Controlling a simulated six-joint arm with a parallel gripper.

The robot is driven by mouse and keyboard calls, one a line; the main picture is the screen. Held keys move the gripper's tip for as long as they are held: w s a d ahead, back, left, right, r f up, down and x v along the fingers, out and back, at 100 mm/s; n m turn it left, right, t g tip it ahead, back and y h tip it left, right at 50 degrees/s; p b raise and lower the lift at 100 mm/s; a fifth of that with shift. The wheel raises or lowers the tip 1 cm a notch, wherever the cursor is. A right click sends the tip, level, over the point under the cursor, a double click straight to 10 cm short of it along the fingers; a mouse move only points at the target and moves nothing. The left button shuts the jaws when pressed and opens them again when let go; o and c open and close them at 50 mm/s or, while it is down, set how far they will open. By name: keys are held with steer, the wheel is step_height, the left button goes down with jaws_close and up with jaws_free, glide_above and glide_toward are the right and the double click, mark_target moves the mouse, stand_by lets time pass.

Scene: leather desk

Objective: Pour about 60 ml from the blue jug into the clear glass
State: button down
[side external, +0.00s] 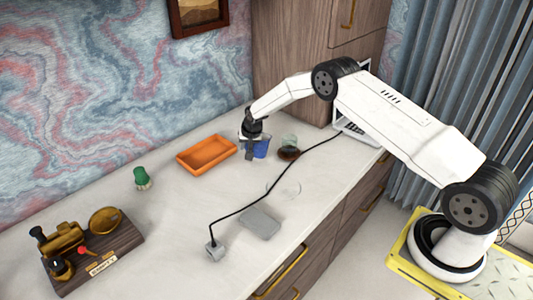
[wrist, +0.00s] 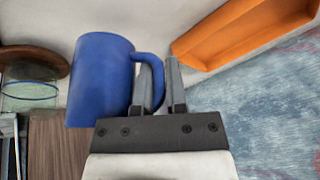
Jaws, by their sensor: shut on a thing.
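The blue jug (side external: 262,149) stands roughly upright near the back of the desk, just right of the orange tray. In the wrist view the jug (wrist: 98,82) fills the left middle, with its handle to the right. My gripper (side external: 250,150) is at the jug's left side in the side view. In the wrist view my gripper (wrist: 162,85) is shut on the handle. The clear glass (side external: 289,140) is close to the right of the jug; its rim shows in the wrist view (wrist: 30,90). I cannot tell the liquid level in either, or whether the jug touches the desk.
A dark round coaster (side external: 288,154) is at the glass. The orange tray (side external: 207,154) lies left of the jug. A black cable runs to a grey block (side external: 214,250). A faint clear round thing (side external: 285,188) and a grey pad (side external: 260,222) lie nearer the front.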

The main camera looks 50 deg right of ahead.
steer(key=shift+s+d+r+m+t+y, duration=0.15)
steer(key=shift+s+d+r+t+y, duration=0.2)
steer(key=shift+d+r+y, duration=0.3)
steer(key=shift+s+d+r+m+t+y, duration=0.2)
steer(key=shift+d+r+t+y, duration=0.15)
steer(key=shift+d+r+y, duration=0.3)
steer(key=shift+s+d+r+y, duration=0.15)
steer(key=shift+d+r+y, duration=0.05)
steer(key=shift+r+y, duration=0.15)
steer(key=shift+s+d+r+t+y, duration=0.3)
steer(key=shift+d+r+t+y, duration=0.25)
steer(key=shift+d, duration=0.1)
steer(key=shift+s+d+r+m+y, duration=0.1)
steer(key=shift+d+r+m+y, duration=0.15)
steer(key=shift+r+y, duration=0.15)
steer(key=shift+s+d+r+t, duration=0.15)
steer(key=shift+s+d+t, duration=0.1)
steer(key=shift+d, duration=0.15)
steer(key=shift+s+d+r+m+t+y, duration=0.2)
steer(key=shift+d+r+t+y, duration=0.15)
steer(key=shift+r+y, duration=0.25)
steer(key=shift+s+d+r+m+t+y, duration=0.1)
steer(key=shift+d+r+m+t+y, duration=0.1)
steer(key=shift+d+r+t+y, duration=0.35)
steer(key=shift+s+d+r+m+t+y, duration=0.2)
steer(key=shift+r+y, duration=0.15)
steer(key=shift+y, duration=0.4)
stand_by(1.2)
steer(key=shift+w, duration=0.1)
